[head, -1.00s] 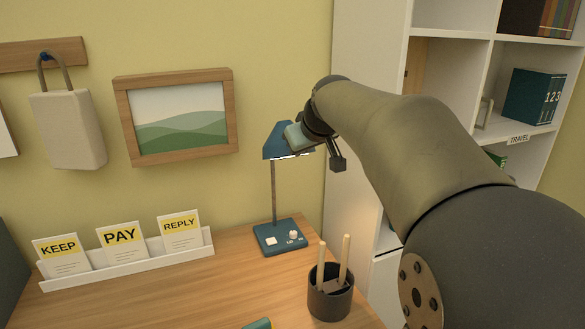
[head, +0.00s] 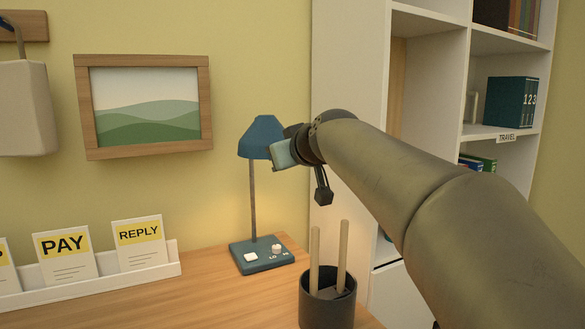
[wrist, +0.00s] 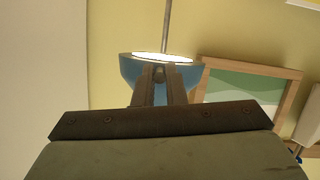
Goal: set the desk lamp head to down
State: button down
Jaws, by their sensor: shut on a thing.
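The blue desk lamp head (head: 258,134) sits atop a thin stem (head: 253,200) on a blue base (head: 262,255). In the head view its wide rim faces mostly downward. In the wrist view, where the scene is upside down, the blue lamp head (wrist: 130,74) shows its bright lit opening on the stem side. My gripper (head: 276,148) reaches in from the right and is shut on the lamp head. In the wrist view both fingers (wrist: 160,80) are close together at its rim. The exact contact is partly hidden.
A dark cup (head: 325,302) with two sticks stands right of the base, below my arm. A white letter holder (head: 170,265) with cards is at the left. A picture frame (head: 200,105) hangs behind, and a white shelf (head: 350,90) stands right.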

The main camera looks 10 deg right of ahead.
jog(key=shift+f, duration=0.15)
dwell(0.3)
jog(key=c, duration=1.5)
grip_release()
jog(key=shift+w, duration=0.1)
jog(key=v, duration=0.7)
jog(key=shift+s, duration=0.3)
